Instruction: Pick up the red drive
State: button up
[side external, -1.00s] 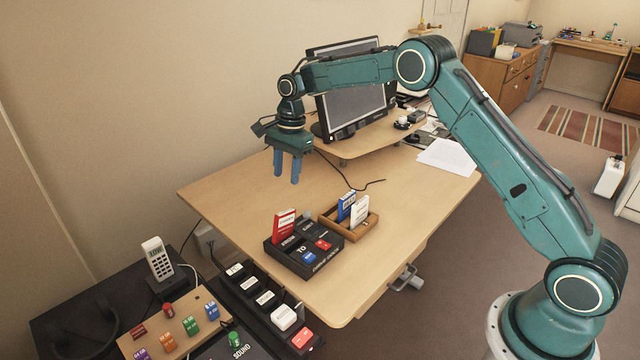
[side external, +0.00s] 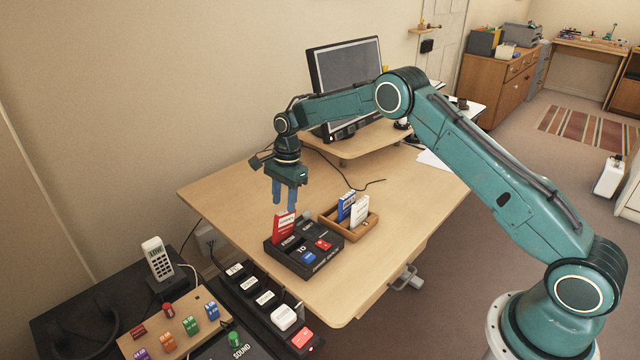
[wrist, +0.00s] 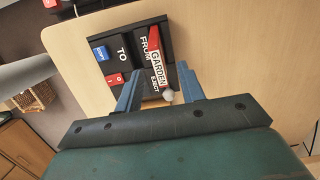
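The red drive (side external: 284,229) with a white label stands upright in a slot at the back left of the black console (side external: 302,261). In the wrist view the red drive (wrist: 157,62) shows the label "GARDEN" and lies between my fingers in the picture. My gripper (side external: 284,207) is open and points down, with its fingertips just above the drive's top edge. I cannot tell from these views whether the fingers overlap the drive in height. My gripper (wrist: 158,72) holds nothing.
A wooden tray (side external: 362,231) beside the console holds a blue drive (side external: 346,205) and a white drive (side external: 360,210). The console has blue (side external: 309,257) and red (side external: 323,245) buttons. A monitor (side external: 345,75) stands behind on a raised shelf. The desk's left part is clear.

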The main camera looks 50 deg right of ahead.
aim_at(284, 212)
jog(key=shift+a+f, duration=0.15)
jog(key=shift+f, duration=0.65)
jog(key=shift+a+f, duration=0.1)
jog(key=shift+f, duration=0.65)
jog(key=shift+f, duration=0.1)
jog(key=shift+s+a+f, duration=0.1)
jog(key=shift+a+f, duration=0.15)
jog(key=shift+f, duration=0.95)
jog(key=shift+s+a+f, duration=0.1)
jog(key=shift+a+f, duration=0.1)
jog(key=shift+f, duration=1)
jog(key=shift+c, duration=0.5)
